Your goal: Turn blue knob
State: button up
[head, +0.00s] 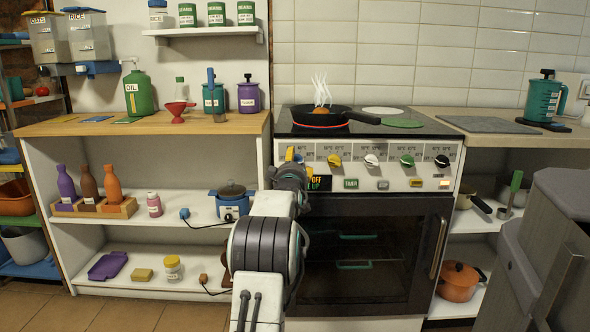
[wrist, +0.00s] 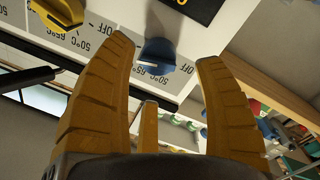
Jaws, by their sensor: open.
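The blue knob (wrist: 157,54) is on the pale stove panel in the wrist view, with temperature marks and OFF printed around it. My gripper (wrist: 164,50) is open, its two yellow fingers spread left and right of the knob with gaps. I see no contact; the depth left to the knob is hard to judge. In the head view my gripper (head: 290,158) is at the left end of the stove's knob row and mostly hides the blue knob. The yellow knob (head: 334,160) is the neighbour; it also shows at top left in the wrist view (wrist: 60,14).
White (head: 371,160), green (head: 407,160) and black (head: 442,161) knobs continue the row to the right. A pan (head: 345,114) steams on a red burner above. Small buttons and the oven door (head: 370,255) lie below. Shelves (head: 120,225) stand to the left.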

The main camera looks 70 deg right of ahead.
aim_at(297, 161)
jog(key=shift+x, duration=1.65)
jog(key=shift+c, duration=0.2)
jog(key=shift+r, duration=0.1)
jog(key=c, duration=1.2)
jog(key=shift+o, duration=0.2)
jog(key=shift+w+n, duration=0.2)
jog(key=shift+n, duration=2.2)
